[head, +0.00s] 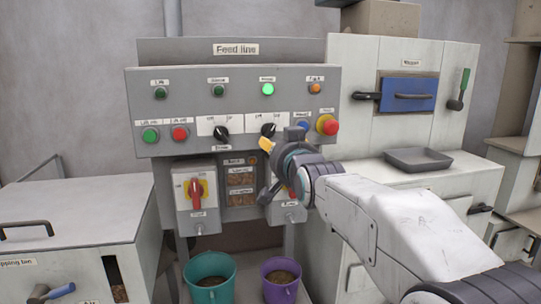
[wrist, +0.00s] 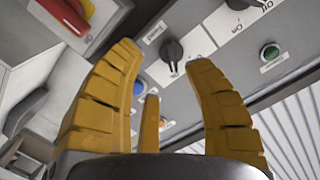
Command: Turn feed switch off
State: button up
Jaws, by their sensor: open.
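The grey control panel (head: 180,100), labelled "Feed line", carries two black rotary switches. The right one, taken as the feed switch (head: 268,130), sits just above my gripper (head: 266,146). My yellow fingers are spread and nothing is held. I cannot tell whether they touch the knob. The left black switch (head: 221,133) stands apart. The switch labels are too small to read surely.
Beside the switch are a blue button (head: 302,126) and a red emergency stop (head: 327,124). A green lamp (head: 268,90) above is lit.

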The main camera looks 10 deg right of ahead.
aim_at(271, 135)
jog(key=shift+t, duration=0.5)
jog(key=shift+w+r, duration=0.15)
jog(key=shift+w, duration=1.3)
jog(key=shift+w+r, duration=0.15)
jog(key=shift+w, duration=1.35)
jog(key=shift+w+r, duration=0.15)
jog(key=shift+w, duration=1.3)
jog(key=shift+o, duration=0.3)
grip_shut()
